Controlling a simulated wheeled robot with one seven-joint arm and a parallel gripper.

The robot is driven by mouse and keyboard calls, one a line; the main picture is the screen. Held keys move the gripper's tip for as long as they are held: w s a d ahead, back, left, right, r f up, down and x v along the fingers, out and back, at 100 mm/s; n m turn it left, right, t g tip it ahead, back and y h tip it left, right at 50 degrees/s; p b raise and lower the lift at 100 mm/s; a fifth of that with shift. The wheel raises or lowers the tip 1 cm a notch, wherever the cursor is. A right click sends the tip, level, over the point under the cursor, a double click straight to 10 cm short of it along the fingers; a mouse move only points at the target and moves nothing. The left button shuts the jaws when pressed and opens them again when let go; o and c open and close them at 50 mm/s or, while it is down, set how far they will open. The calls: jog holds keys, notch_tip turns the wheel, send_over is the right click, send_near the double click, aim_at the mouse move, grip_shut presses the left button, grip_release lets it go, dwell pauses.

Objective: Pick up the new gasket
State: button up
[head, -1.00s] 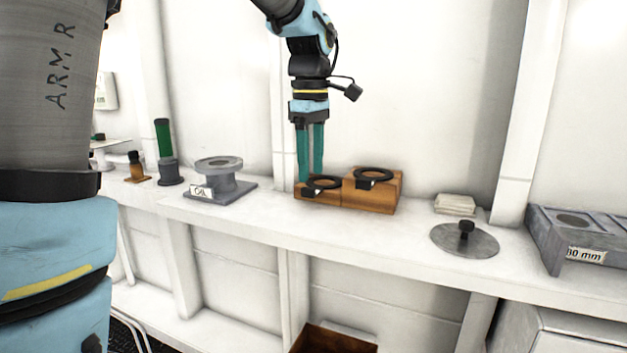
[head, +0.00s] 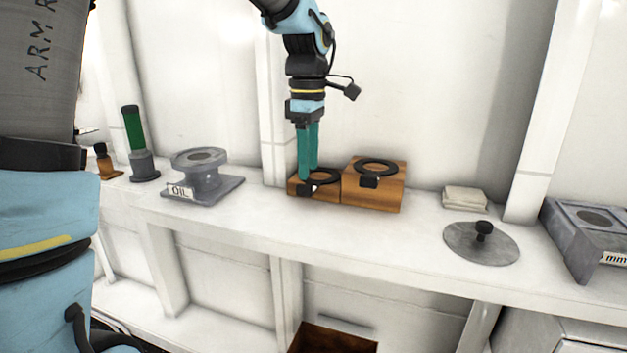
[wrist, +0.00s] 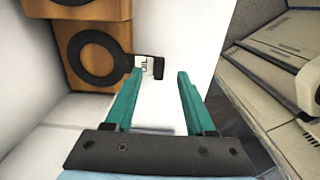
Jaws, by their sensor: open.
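Two black ring gaskets lie on wooden blocks on the shelf, and I cannot tell from the views which is the new one. The left gasket (head: 333,178) is on the lower left block (head: 327,197); the right gasket (head: 375,162) is on the taller right block (head: 372,194). Each has a dark tab at its front. My gripper (head: 308,174), with teal fingers, is open and upright at the left gasket's tab. In the wrist view, a gasket (wrist: 76,42) has a tab with a small pale label (wrist: 144,64), near my open fingertips (wrist: 159,74); the lettering is unclear.
A grey stand labelled OIL (head: 205,184) and a green-topped cylinder (head: 134,130) stand left. A round plate with a knob (head: 462,243), a pale stack (head: 465,198) and a grey block (head: 580,262) are right. The shelf front is clear.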

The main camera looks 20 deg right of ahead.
aim_at(310, 186)
jog(key=shift+s+f+p, duration=0.1)
jog(key=shift+f+p, duration=0.6)
jog(key=shift+f, duration=1.55)
grip_shut()
